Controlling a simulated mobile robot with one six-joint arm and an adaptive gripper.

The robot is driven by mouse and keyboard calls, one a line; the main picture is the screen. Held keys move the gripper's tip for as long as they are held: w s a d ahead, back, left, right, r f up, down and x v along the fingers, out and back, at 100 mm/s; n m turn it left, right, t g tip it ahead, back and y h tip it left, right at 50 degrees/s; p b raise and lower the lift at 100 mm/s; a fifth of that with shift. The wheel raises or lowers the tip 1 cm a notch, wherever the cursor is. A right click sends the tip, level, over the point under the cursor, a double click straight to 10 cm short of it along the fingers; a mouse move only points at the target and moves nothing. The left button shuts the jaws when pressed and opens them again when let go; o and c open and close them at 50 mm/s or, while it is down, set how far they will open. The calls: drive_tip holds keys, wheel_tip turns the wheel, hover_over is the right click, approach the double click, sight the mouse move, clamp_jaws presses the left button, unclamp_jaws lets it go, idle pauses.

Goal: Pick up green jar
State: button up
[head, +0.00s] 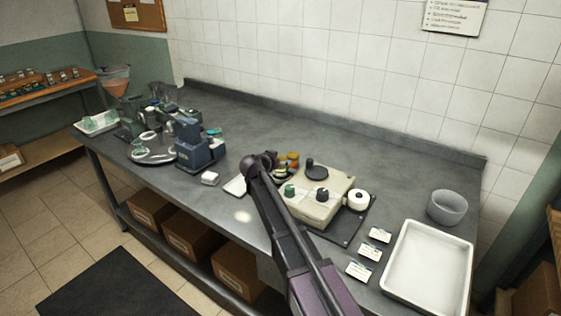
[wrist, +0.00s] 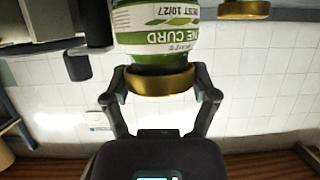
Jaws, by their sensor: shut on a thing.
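The green jar (wrist: 160,30) fills the top centre of the wrist view, with a green and white label reading "...NE CURD" and a gold lid. It appears upside down there, lid toward me. My gripper (wrist: 160,84) is shut on it, one finger on each side of the gold lid. The jar's far end is cut off by the frame edge. In the head view my arm covers the gripper, and I cannot make out the held jar for sure. Small jars with orange and yellow tones (head: 292,158) stand just right of my arm's end.
A cream appliance with knobs (head: 325,211) stands right of my arm. A white tray (head: 401,292) and a grey bowl (head: 447,208) are at the right. A blue-grey machine (head: 190,145) stands left. Another gold lid (wrist: 243,9) is close beside the held jar. The back counter is clear.

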drive_tip(key=shift+r+p, duration=4.15)
drive_tip(key=shift+r, duration=0.25)
